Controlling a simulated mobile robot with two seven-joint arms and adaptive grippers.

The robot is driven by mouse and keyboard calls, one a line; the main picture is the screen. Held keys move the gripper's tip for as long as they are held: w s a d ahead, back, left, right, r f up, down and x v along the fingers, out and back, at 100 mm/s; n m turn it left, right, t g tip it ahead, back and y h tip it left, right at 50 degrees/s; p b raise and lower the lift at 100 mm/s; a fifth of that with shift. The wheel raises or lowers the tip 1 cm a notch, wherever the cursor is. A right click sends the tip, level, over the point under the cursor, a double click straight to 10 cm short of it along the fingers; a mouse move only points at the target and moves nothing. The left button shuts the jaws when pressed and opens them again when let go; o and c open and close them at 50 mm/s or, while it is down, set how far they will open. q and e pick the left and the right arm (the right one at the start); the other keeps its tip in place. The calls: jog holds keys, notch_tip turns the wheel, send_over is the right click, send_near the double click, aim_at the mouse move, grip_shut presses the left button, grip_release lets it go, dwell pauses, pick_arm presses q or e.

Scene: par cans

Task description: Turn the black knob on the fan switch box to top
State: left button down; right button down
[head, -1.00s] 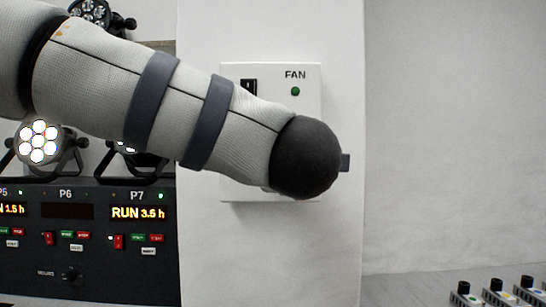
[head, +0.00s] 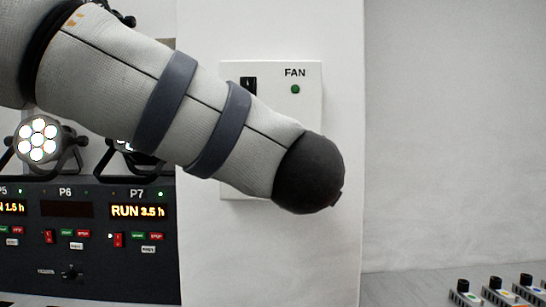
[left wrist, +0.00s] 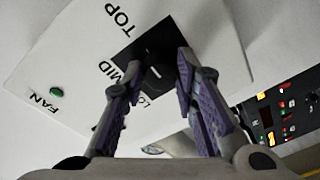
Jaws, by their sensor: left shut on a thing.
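The white fan switch box (head: 310,115) is on the pale wall panel, with a green light below the word FAN. In the left wrist view the box (left wrist: 85,45) shows the labels TOP, MID and a partly covered LO. The black knob (left wrist: 158,55) stands on its face between my fingers; which label it points to I cannot tell. My left gripper (left wrist: 157,68) is shut on the knob, one finger on each side. In the head view my left arm covers the lower part of the box and hides the gripper. My right gripper is not in view.
A dark control rack (head: 95,240) with displays and coloured buttons stands at the left, with stage lamps (head: 38,140) above it. Small boxes with black knobs (head: 497,292) are at the lower right. The wall right of the panel is clear.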

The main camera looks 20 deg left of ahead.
pick_arm(q)
jog(key=shift+r, duration=0.3)
jog(key=c, duration=1.5)
grip_release()
jog(key=shift+c, duration=0.2)
jog(key=shift+o, duration=1.3)
jog(key=shift+f, duration=0.2)
jog(key=v, duration=1.2)
jog(key=shift+f, duration=0.1)
